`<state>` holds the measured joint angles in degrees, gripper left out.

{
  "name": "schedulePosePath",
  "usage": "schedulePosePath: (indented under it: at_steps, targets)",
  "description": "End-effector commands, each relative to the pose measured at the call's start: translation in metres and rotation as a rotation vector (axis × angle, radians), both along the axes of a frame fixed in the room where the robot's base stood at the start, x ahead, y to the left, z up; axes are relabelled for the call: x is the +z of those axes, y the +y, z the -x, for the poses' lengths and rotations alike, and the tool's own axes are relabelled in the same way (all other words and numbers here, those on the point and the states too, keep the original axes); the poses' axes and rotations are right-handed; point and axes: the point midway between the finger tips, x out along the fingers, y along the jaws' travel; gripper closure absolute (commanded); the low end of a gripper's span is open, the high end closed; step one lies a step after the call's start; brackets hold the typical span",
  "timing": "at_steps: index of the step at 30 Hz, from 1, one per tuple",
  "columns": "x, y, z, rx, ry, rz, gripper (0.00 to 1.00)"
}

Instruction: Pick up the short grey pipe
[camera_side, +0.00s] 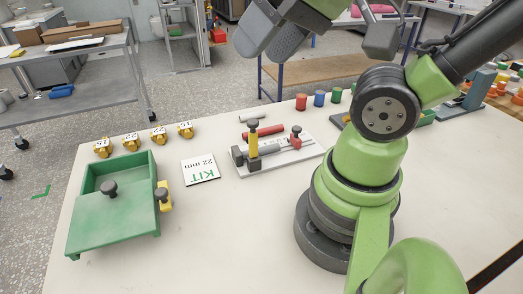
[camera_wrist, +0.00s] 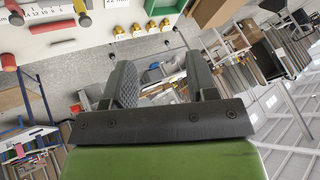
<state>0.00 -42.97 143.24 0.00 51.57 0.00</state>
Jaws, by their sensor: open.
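A short, pale grey pipe (camera_side: 253,115) lies on the white table, just behind the white fixture board (camera_side: 283,153). A pale rod-like piece that looks like the same pipe (camera_wrist: 52,47) shows at the upper left in the wrist view. My gripper (camera_side: 266,48) is high above the far part of the table in the side view, well apart from the pipe. Its two dark fingers are spread with nothing between them, also in the wrist view (camera_wrist: 162,68). The gripper tilts away from the table, and the wrist camera looks out across the room.
The board carries a yellow upright clamp (camera_side: 253,138) and red-ended parts. Red, blue and green cylinders (camera_side: 319,98) stand behind. The front middle of the table is clear.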

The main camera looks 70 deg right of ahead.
Motion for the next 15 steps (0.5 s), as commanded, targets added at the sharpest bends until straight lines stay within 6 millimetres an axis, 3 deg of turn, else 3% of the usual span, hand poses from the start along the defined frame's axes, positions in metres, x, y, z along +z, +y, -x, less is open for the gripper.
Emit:
schedulePosePath:
  at_steps: [10, 15]
  targets:
    - [0.003, 0.000, 0.000, 0.001, -0.002, 0.000, 0.48]
    - [0.030, 0.000, -0.001, 0.001, -0.008, 0.000, 0.48]
